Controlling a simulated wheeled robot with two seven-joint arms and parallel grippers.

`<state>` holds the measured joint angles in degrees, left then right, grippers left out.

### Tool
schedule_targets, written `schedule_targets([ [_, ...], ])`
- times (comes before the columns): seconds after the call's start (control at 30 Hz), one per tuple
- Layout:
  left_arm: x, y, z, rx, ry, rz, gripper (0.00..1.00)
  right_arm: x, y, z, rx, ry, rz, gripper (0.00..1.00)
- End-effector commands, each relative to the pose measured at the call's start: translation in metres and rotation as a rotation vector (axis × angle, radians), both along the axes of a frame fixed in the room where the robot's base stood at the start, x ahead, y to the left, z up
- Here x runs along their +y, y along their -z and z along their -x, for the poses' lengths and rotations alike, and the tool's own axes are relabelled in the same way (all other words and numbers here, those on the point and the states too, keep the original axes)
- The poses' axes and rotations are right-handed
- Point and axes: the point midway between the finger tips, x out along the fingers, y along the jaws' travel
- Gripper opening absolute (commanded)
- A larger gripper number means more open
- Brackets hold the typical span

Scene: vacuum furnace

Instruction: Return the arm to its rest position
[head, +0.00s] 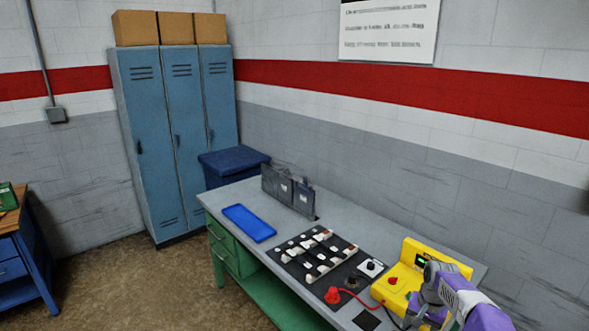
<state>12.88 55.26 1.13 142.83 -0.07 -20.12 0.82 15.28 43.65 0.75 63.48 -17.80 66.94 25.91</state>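One of my arms (468,304), purple and grey, comes in from the lower right corner. Its grey end reaches over the yellow device (408,276) on the workbench. The fingertips are too small and too covered to make out, so I cannot tell whether that gripper is open or shut, or whether it touches the device. The device has a small green display and a red knob, with a red cable leading to a red plug-like part (333,295). My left arm and gripper are not in the picture.
The grey-topped green workbench (205,201) stands along the wall. On it are a blue tray (249,223), dark upright panels (287,190) and a black board (296,263) with several white parts. Blue lockers (180,130) stand behind. The floor (120,285) at the left is clear.

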Motion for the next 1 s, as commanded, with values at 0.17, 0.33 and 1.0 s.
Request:
schedule_targets([
  [0.17, 0.0, 0.013, -0.002, -0.004, -0.001, -0.001, 0.43, 0.032, 0.058, 0.007, 0.0, -0.074, -0.044, 0.65],
  [0.33, 0.0, 0.023, -0.002, -0.004, -0.001, -0.001, 0.43, 0.064, 0.109, 0.019, -0.015, -0.138, -0.09, 0.65],
  [1.0, 0.0, 0.093, -0.002, -0.003, -0.001, -0.001, 0.43, 0.242, 0.331, 0.259, -0.07, -0.361, -0.291, 0.65],
])
